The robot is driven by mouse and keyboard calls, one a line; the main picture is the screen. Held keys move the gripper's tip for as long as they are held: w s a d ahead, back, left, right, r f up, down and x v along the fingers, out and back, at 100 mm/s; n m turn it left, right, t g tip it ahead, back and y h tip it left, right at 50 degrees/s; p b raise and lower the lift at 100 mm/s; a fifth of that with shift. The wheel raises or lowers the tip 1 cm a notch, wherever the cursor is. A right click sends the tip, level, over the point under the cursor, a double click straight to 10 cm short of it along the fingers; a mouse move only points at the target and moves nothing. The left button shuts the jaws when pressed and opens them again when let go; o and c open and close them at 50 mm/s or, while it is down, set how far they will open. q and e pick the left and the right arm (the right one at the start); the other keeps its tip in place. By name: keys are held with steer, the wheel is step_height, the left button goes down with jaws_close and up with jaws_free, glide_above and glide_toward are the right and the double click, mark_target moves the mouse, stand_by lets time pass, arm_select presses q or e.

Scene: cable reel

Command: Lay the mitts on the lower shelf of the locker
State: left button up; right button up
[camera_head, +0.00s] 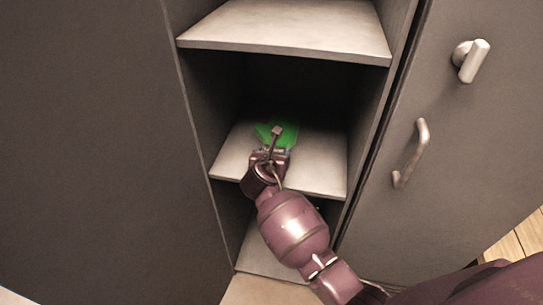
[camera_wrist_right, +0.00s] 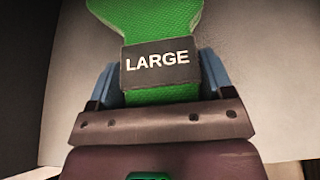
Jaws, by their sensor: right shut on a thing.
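The green mitts (camera_head: 287,133) are inside the open locker, over the shelf (camera_head: 232,160) below the top one. In the right wrist view the mitts (camera_wrist_right: 150,20) carry a dark label reading "LARGE". My right gripper (camera_head: 271,151) reaches into this compartment from the front. Its blue fingers stand on both sides of the labelled end, shut on the mitts. The far end of the mitts is cut off in the wrist view. I cannot tell whether the mitts touch the shelf. My left gripper is not in view.
The upper shelf (camera_head: 290,32) overhangs the compartment. Side walls stand close left and right. A lower space with a pale floor (camera_head: 259,253) lies beneath. At right, a grey door (camera_head: 446,120) has a handle (camera_head: 421,150) and a knob (camera_head: 471,60). Shelf to the mitts' left is clear.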

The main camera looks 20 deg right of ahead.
steer(key=shift+r, duration=0.2)
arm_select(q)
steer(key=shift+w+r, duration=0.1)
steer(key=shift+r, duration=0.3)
arm_select(e)
steer(key=shift+f, duration=0.15)
steer(key=o, duration=0.7)
steer(key=shift+c, duration=0.2)
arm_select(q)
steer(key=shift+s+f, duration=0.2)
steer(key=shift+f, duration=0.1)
arm_select(e)
steer(key=o, duration=0.3)
steer(key=shift+o, duration=0.2)
